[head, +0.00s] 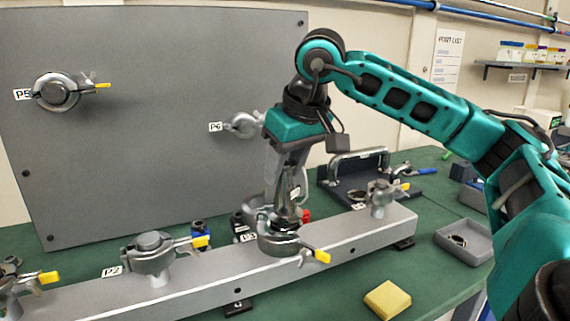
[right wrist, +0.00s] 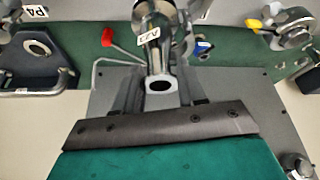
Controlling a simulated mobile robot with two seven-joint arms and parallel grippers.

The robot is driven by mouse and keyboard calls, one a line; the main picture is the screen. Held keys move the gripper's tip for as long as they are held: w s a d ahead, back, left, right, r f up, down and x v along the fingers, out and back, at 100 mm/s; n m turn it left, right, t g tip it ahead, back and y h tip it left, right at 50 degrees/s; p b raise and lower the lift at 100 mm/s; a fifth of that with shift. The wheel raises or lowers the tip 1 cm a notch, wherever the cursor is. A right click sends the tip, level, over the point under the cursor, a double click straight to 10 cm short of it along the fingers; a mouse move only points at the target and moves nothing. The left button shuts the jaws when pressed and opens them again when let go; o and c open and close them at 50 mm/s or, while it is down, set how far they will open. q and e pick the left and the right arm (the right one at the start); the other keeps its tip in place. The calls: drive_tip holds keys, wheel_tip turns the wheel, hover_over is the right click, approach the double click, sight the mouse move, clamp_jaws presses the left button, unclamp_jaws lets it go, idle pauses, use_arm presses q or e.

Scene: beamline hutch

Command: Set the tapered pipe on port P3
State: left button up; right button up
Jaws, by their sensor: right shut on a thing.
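My right gripper (head: 287,190) is shut on the tapered pipe, a shiny metal tube, just above port P3. The pipe (right wrist: 152,55) shows between the fingers in the right wrist view, with a small label on its side and a dark round opening at its near end. In the head view the gripper mostly hides it. Port P3 (head: 277,243) is on the grey beam, with a metal clamp around it and a yellow lever pointing right. The pipe's lower end is at the port's dark top; I cannot tell whether it is seated. My left gripper is not in view.
An upright grey panel (head: 140,110) stands behind. A yellow block (head: 387,299) and a grey tray (head: 462,232) are in front and right.

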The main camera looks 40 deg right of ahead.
drive_tip(key=o, duration=1.2)
drive_tip(key=shift+o, duration=0.2)
drive_tip(key=p+v, duration=0.2)
drive_tip(key=v, duration=1.1)
drive_tip(key=shift+f, duration=0.1)
